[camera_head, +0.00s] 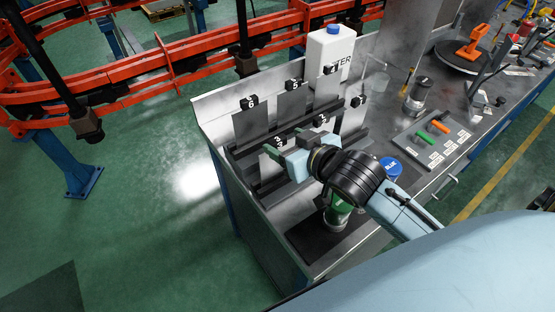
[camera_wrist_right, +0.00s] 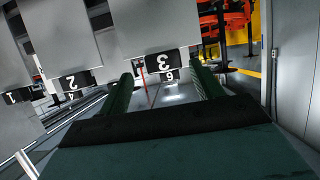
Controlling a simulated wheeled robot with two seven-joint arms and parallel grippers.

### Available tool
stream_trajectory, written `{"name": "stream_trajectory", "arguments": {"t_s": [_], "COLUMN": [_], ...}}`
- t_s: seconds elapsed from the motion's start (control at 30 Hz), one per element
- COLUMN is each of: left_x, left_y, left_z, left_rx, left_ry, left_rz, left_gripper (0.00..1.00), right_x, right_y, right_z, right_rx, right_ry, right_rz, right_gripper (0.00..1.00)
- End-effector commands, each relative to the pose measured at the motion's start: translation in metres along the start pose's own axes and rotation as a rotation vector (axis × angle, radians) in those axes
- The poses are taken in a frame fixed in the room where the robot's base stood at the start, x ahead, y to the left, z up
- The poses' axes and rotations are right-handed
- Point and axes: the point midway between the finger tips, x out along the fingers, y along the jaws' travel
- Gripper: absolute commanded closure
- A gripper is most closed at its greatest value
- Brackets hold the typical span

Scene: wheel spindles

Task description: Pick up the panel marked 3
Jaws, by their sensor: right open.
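The panel marked 3 is a grey plate with a black number tag; its tag (camera_head: 279,141) shows in the head view at the near left of the lower rack row. In the right wrist view the panel (camera_wrist_right: 150,28) appears upside down, its tag near the fingertips. My right gripper (camera_head: 273,148) is open beside the tag, its green fingers largely overlapping the panel in the head view. In the wrist view the fingers (camera_wrist_right: 161,74) stand apart on either side of the tag. I cannot tell whether they touch the panel. My left gripper is out of view.
Panels marked 6 (camera_head: 240,123) and 5 (camera_head: 291,103) stand in the back row. Panels marked 2 and 1 stand along the front row. A white bottle (camera_head: 328,55) is behind the rack. A tray with green and orange parts (camera_head: 432,138) lies to the right.

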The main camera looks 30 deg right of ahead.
Motion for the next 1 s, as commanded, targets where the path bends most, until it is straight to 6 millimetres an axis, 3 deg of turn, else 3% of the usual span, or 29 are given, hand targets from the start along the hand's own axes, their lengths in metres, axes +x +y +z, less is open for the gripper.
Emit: {"name": "stream_trajectory", "arguments": {"t_s": [0.13,0.4,0.67,1.0], "left_x": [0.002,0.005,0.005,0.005], "left_y": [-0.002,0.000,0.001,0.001], "left_z": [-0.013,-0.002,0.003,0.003], "left_rx": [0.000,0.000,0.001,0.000], "left_ry": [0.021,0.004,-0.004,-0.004], "left_rz": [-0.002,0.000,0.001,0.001], "left_gripper": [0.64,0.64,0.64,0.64], "right_x": [0.015,0.050,0.052,0.052], "right_y": [-0.003,-0.007,-0.007,-0.006], "right_z": [0.003,0.006,0.006,0.006], "right_rx": [0.000,-0.001,0.000,-0.001], "right_ry": [0.000,0.000,-0.001,-0.001], "right_rz": [0.000,0.000,0.000,0.000], "right_gripper": [0.35,0.35,0.35,0.76]}}
